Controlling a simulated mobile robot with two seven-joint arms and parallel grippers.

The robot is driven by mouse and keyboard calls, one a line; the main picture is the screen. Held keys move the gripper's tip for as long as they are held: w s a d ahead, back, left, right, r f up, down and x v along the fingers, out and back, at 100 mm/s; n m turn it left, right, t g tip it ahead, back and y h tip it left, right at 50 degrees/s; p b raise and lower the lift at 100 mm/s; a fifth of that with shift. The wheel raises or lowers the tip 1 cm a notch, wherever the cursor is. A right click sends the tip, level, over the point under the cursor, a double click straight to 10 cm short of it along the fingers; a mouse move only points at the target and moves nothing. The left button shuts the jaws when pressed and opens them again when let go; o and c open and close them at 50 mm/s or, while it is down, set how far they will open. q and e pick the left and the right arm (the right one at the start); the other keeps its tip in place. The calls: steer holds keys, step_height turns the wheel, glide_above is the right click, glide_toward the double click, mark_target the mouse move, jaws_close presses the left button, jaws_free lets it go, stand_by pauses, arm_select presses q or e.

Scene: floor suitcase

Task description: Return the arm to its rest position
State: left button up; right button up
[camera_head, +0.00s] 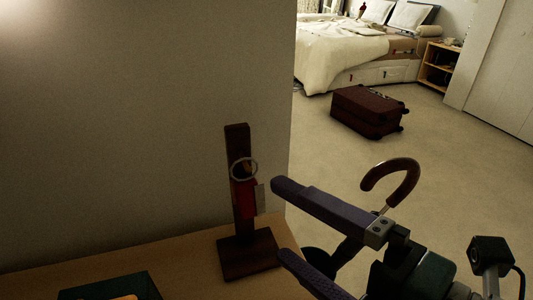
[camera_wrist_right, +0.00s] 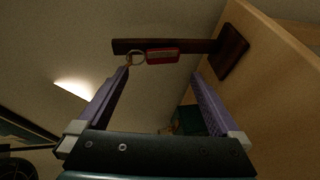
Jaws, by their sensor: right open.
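My right gripper (camera_head: 284,221) is open and empty, its two purple fingers pointing left towards a dark wooden stand (camera_head: 238,200). The stand is upright on a wooden tabletop (camera_head: 190,268). A metal ring (camera_head: 244,169) with a red tag (camera_head: 247,198) hangs on the stand's post. In the right wrist view, the open fingers (camera_wrist_right: 161,75) show with a gap between them. The stand (camera_wrist_right: 195,46), the ring (camera_wrist_right: 136,58) and the red tag (camera_wrist_right: 162,56) appear beyond the fingertips. My left gripper is not in view.
A dark box (camera_head: 110,288) with something orange in it sits at the table's front left. A wall (camera_head: 140,120) rises behind the table. A curved brown handle (camera_head: 405,180) stands beyond my right gripper. A dark red suitcase (camera_head: 367,110) lies on open floor near a bed (camera_head: 340,55).

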steer(key=s+d+r+m+g+h+p, duration=0.45)
steer(key=s+d+m+p, duration=0.3)
steer(key=m, duration=0.45)
steer(key=s+d+r+m+g+h+p, duration=0.4)
steer(key=s+d+r+m+h+p, duration=0.3)
steer(key=m, duration=0.4)
step_height(320, 180, up, 36)
steer(key=y+p, duration=0.1)
steer(key=p, duration=3.6)
steer(key=shift+d+f+p, duration=0.25)
steer(key=shift+p, duration=0.15)
steer(key=shift+y, duration=0.25)
